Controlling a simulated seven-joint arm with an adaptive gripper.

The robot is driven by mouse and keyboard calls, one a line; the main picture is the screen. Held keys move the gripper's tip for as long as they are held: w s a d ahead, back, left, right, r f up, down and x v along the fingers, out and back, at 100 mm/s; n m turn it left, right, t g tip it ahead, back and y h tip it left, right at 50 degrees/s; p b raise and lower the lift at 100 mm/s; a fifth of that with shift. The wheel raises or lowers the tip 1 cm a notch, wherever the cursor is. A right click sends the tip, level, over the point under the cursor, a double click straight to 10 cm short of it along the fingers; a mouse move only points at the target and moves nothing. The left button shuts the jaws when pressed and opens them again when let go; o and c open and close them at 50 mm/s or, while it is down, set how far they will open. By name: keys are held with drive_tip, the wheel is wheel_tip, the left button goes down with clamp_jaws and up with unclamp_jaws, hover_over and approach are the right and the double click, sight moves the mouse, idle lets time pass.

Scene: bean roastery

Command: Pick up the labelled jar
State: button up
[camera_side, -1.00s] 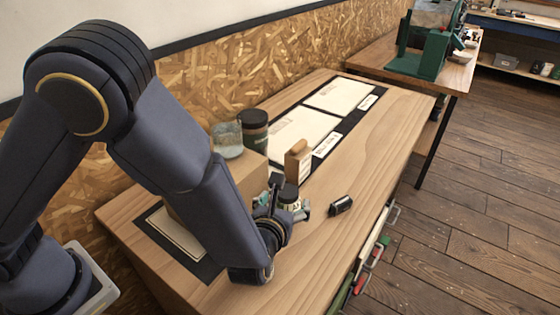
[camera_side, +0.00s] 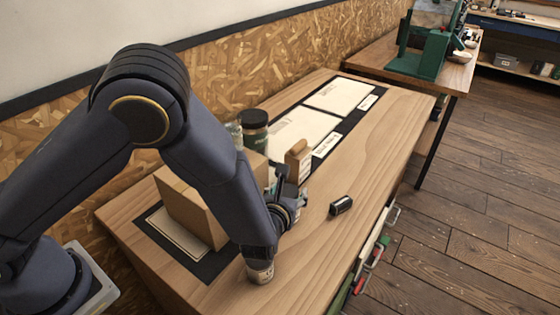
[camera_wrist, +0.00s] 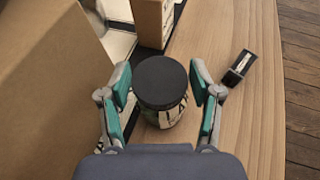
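The labelled jar (camera_wrist: 162,92) has a black lid and a pale label with dark marks. In the wrist view it stands between the two fingers of my gripper (camera_wrist: 164,100), with a visible gap on each side. The gripper is open and does not appear to touch the jar. In the side view my gripper (camera_side: 291,194) is low over the table, and my arm and fingers mostly hide this jar.
A cardboard box (camera_side: 190,208) stands left of my gripper. A dark jar (camera_side: 254,132) and a glass (camera_side: 234,134) are behind it. A wooden block (camera_side: 299,160) stands beyond the gripper. A small container (camera_side: 260,272) shows below my arm.

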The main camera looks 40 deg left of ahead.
drive_tip(key=c, duration=0.8)
drive_tip(key=shift+c, duration=0.8)
drive_tip(key=shift+r, duration=0.15)
